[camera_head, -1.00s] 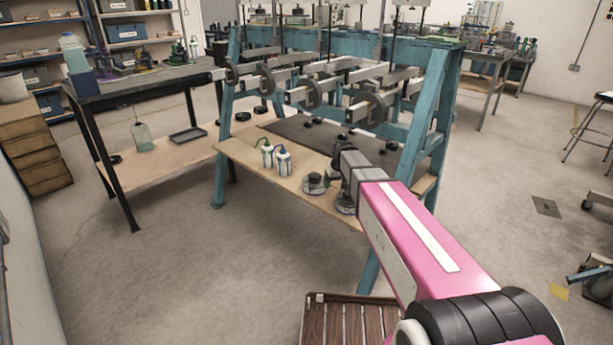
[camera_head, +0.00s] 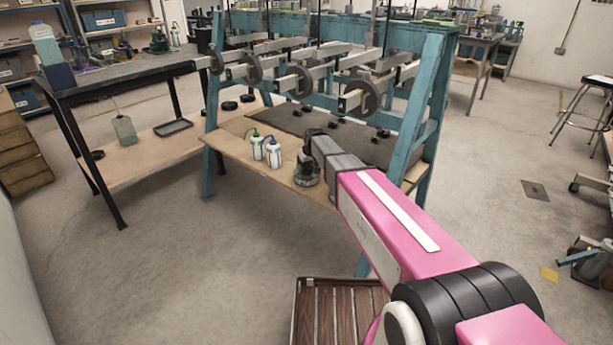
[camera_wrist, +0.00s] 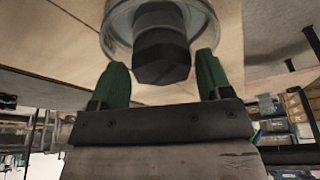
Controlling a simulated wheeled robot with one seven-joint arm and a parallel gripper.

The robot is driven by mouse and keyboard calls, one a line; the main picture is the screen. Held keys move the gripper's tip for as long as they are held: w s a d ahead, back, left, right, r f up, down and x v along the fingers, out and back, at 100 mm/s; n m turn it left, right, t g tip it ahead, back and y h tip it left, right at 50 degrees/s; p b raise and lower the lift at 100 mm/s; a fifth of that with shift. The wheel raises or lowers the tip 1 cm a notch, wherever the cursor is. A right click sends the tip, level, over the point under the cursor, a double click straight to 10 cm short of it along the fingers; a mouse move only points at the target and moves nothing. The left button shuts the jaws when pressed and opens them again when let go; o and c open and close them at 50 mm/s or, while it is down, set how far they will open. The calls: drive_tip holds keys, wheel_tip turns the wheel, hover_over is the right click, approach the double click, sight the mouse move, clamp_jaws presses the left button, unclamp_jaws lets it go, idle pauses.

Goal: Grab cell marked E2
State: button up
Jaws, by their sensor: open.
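A round, clear-walled cell with a dark cap (camera_head: 307,172) stands on the wooden lower shelf of the teal lever frame in the head view. My gripper (camera_wrist: 163,75) is open in the wrist view, its two green fingers on either side of a dark, faceted knob (camera_wrist: 162,58). Behind the knob is a clear round rim (camera_wrist: 112,28). I cannot tell whether the fingers touch the knob. In the head view my arm's end is directly over the cell and hides part of it. No E2 mark is readable.
The teal frame (camera_head: 425,130) with lever beams and discs rises behind my arm. A slatted wooden piece (camera_head: 335,310) is below.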

sight(306, 172)
drive_tip(key=x, duration=0.4)
drive_tip(key=shift+s+f, duration=0.1)
drive_tip(key=shift+f, duration=0.05)
drive_tip(key=c, duration=1.3)
